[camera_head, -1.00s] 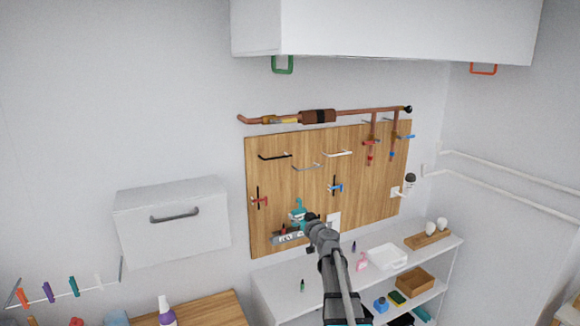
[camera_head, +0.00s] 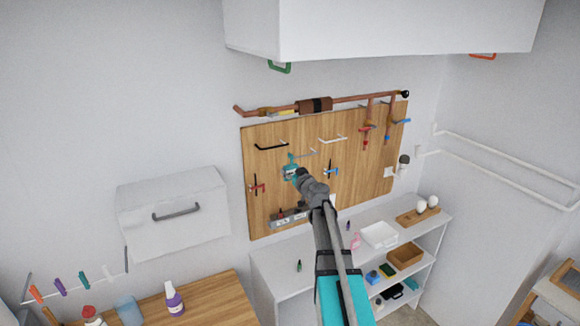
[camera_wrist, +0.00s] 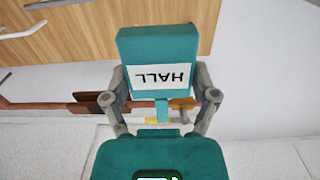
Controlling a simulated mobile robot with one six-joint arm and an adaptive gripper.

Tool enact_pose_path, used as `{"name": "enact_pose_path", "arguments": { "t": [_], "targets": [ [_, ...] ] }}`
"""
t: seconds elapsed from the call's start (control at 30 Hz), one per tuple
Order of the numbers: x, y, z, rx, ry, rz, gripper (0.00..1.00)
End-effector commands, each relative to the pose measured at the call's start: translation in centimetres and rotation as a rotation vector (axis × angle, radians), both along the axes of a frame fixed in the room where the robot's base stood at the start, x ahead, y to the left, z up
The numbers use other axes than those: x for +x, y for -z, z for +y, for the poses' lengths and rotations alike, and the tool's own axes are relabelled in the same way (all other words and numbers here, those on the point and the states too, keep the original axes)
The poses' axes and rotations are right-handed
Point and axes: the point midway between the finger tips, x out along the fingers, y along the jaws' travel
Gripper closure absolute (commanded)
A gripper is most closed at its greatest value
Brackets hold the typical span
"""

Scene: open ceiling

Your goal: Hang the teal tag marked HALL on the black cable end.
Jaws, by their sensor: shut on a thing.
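The teal tag (camera_wrist: 157,45) shows in the wrist view, with a white HALL label upside down in the picture. My gripper (camera_wrist: 162,95) is shut on it, with one grey finger at each side. In the head view the gripper (camera_head: 294,172) and the teal tag (camera_head: 290,160) are in front of the pegboard's middle, below the hooks. A black hook-like end (camera_head: 270,147) sticks out at the board's upper left. It appears to be the black cable end, up and left of my gripper and apart from the tag.
Grey (camera_head: 304,154) and white (camera_head: 332,140) hooks are right of the black one. A copper pipe (camera_head: 350,101) runs above the wooden board (camera_head: 262,190). A grey ledge (camera_head: 288,218) is low on it. A white shelf (camera_head: 285,265) stands below.

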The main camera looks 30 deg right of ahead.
Motion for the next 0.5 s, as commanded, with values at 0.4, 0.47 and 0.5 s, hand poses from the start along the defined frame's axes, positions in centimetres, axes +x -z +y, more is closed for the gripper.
{"name": "enact_pose_path", "arguments": {
  "t": [0.4, 0.47, 0.5],
  "targets": [
    [0.21, 0.03, 0.76, 0.000, -0.011, 0.000, 0.71],
    [0.14, 0.03, 0.78, 0.000, -0.012, 0.000, 0.71],
    [0.25, 0.03, 0.78, 0.000, -0.012, 0.000, 0.71]
  ]
}}
